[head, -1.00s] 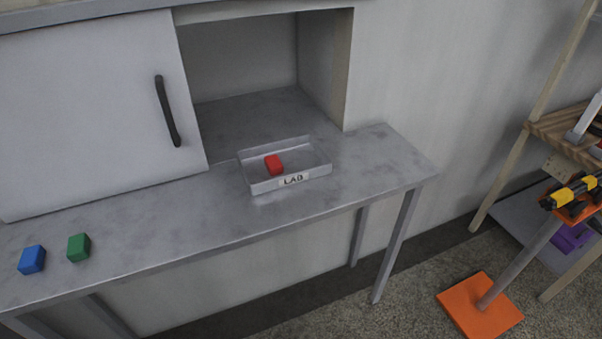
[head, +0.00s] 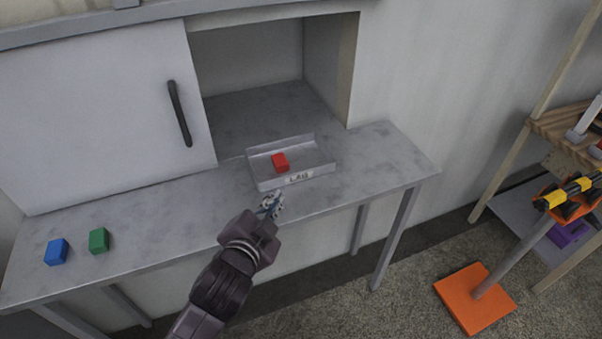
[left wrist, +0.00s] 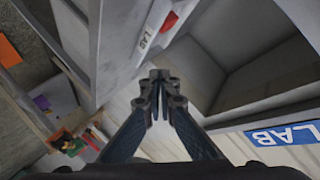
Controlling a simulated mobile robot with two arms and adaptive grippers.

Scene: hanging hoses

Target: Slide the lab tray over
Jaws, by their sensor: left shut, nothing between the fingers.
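The lab tray (head: 318,173) is a shallow grey tray with a white LAB label on its front wall. It sits on the grey bench (head: 385,155), in front of the cabinet opening. A red block (head: 280,162) lies inside it. My left gripper (head: 272,203) is shut and empty, near the tray's front wall at its left part. I cannot tell whether it touches the tray. In the left wrist view the closed fingers (left wrist: 159,80) point toward the tray's label (left wrist: 146,38), with the red block (left wrist: 170,20) beyond it. My right gripper is not in view.
A blue block (head: 56,252) and a green block (head: 99,241) stand at the bench's left. A sliding cabinet door (head: 105,110) with a dark handle (head: 180,113) covers the left side. The bench right of the tray is clear. An orange-based stand (head: 475,298) is on the floor at right.

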